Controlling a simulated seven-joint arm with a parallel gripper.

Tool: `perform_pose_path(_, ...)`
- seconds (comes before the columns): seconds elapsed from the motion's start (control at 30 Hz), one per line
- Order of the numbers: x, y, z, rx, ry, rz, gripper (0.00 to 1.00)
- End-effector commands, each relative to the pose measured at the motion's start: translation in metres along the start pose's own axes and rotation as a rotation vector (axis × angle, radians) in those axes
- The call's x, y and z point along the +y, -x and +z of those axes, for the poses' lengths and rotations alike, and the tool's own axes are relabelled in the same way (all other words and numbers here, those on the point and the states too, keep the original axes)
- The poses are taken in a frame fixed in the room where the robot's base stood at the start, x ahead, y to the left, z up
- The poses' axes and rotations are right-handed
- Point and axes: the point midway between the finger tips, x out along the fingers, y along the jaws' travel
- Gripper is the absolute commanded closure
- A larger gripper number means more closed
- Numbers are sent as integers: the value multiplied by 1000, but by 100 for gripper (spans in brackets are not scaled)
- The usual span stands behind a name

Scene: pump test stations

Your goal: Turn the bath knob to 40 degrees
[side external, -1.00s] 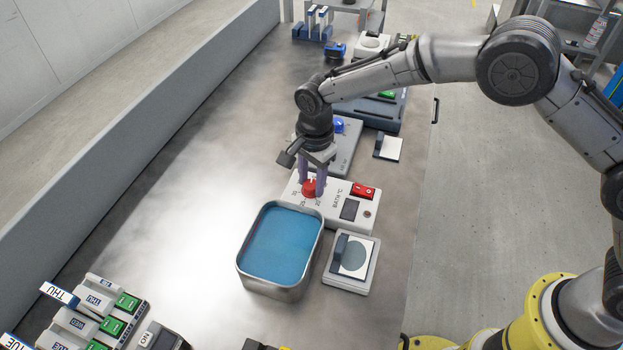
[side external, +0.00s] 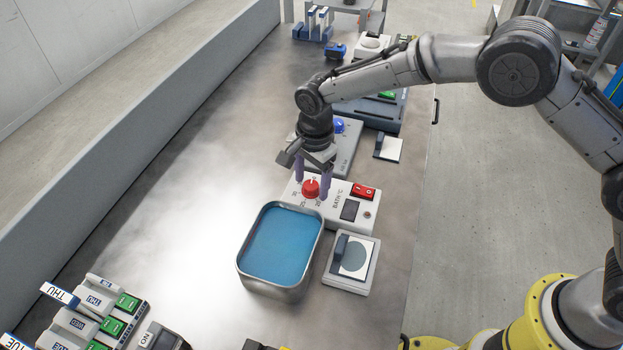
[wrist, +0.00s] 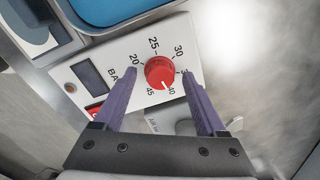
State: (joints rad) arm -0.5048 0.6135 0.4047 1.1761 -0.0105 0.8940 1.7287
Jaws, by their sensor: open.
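The red bath knob (side external: 311,189) sits on the white "BATH °C" box (side external: 335,213). In the wrist view the knob (wrist: 159,71) has a dial around it marked 20, 25, 30, 40 and 45, with the 35 mark partly hidden by a finger. Its white pointer line is aimed at the 40 mark (wrist: 171,91). My gripper (side external: 312,185) is open above the box, with one purple finger on each side of the knob. In the wrist view my gripper (wrist: 160,75) shows a gap between each fingertip and the knob.
A metal tub of blue liquid (side external: 241,269) stands right against the box's near side. The box also carries a red switch (side external: 364,191) and a dark display (side external: 349,210). A blue-knobbed unit (side external: 347,158) stands behind, and a pad with a dark lever (side external: 347,283) in front.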

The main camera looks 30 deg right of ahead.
Motion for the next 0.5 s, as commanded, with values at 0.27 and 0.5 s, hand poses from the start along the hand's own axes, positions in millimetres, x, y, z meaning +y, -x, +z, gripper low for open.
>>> perform_pose_path(0.27, -1, 35, 0, -1, 0, -5, 27)
perform_pose_path(0.5, -1, 88, 0, -1, 0, -5, 27)
